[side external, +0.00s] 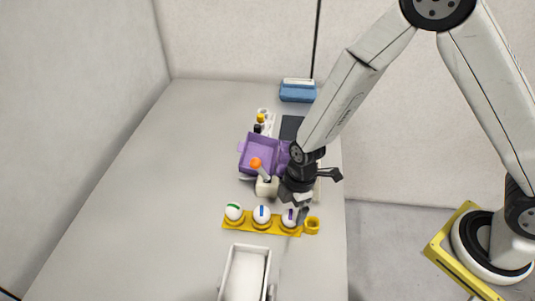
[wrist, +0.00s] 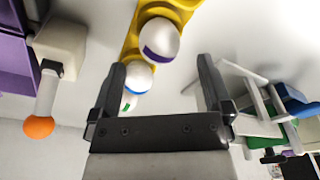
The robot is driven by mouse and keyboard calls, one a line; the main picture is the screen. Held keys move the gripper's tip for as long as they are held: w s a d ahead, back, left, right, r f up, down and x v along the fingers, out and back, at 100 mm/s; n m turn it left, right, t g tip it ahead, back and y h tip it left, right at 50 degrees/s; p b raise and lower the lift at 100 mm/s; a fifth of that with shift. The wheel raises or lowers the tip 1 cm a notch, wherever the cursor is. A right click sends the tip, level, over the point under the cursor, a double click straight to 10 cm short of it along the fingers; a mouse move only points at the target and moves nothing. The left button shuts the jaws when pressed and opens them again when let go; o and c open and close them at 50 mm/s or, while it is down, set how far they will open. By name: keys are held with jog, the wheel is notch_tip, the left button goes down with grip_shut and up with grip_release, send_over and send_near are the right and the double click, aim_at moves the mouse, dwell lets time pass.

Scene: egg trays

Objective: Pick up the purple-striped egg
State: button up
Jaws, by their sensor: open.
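The purple-striped egg (side external: 289,217) sits at the right end of the row in the yellow egg tray (side external: 243,226). A blue-striped egg (side external: 261,214) and a green-striped egg (side external: 234,211) sit to the left in the same tray.
A white open box (side external: 233,272) is in front. Behind are a purple bin (side external: 262,143), an orange-tipped object (side external: 256,163) and a blue box (side external: 297,92). The table's left side is clear.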

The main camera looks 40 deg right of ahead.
aim_at(291, 212)
jog(key=shift+a+f, duration=0.1)
jog(key=shift+f, duration=1.95)
jog(key=c, duration=0.8)
